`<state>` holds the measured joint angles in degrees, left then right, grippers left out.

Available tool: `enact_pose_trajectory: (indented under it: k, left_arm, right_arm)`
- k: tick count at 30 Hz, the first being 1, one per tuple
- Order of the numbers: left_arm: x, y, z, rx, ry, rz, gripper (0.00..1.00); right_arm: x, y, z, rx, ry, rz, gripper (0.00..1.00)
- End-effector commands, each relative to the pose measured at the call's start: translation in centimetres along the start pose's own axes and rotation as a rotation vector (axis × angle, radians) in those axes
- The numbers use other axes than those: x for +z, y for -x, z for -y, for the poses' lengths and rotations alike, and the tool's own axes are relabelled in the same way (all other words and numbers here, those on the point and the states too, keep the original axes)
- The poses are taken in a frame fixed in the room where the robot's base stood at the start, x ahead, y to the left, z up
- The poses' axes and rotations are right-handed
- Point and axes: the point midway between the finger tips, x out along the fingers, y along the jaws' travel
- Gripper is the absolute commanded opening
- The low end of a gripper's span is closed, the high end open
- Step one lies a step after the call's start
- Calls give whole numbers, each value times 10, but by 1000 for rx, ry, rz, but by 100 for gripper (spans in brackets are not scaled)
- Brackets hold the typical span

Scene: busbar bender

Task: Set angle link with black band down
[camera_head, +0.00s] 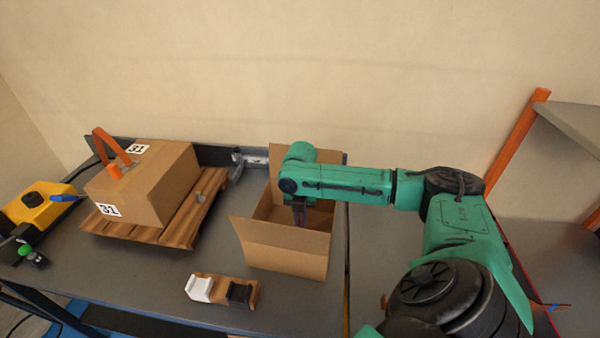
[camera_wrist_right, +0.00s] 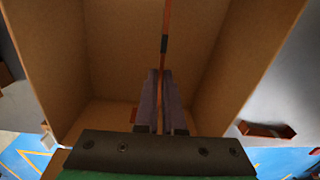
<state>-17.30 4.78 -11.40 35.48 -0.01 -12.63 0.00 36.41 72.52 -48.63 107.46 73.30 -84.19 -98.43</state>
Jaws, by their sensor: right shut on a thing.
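My right gripper (camera_head: 299,214) reaches down into the open cardboard box (camera_head: 284,262) in the head view. In the right wrist view the right gripper (camera_wrist_right: 161,75) is shut on a thin copper-coloured link (camera_wrist_right: 166,18). The link stands out edge-on beyond the fingertips, with a black band (camera_wrist_right: 164,44) just past them. The box walls (camera_wrist_right: 60,50) surround the link on both sides. Whether the link touches the box floor cannot be told. A small reddish piece (camera_wrist_right: 134,114) shows inside the box, left of the fingers. My left gripper is out of view.
A closed carton (camera_head: 150,185) with an orange strap sits on a wooden pallet (camera_head: 125,232) at left. A small wooden stand (camera_head: 221,290) with a white and a black block lies before the box. A yellow device (camera_head: 38,203) is at far left.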

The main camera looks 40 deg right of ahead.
Motion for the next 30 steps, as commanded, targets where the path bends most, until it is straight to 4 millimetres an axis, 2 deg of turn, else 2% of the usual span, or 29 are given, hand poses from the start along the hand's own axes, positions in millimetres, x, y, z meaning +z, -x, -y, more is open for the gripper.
enact_pose_trajectory:
  k: [10,19,21,22,30]
  left_arm:
    - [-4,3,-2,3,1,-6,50]
    - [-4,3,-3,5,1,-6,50]
    - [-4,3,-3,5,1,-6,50]
    - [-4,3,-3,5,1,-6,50]
    - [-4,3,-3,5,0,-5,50]
  right_arm:
    - [0,-56,0,1,0,1,0]
    - [0,-60,-1,2,0,1,0]
    - [0,-60,0,1,0,1,33]
    - [0,-60,0,1,1,1,36]
    - [0,-59,0,1,0,1,36]
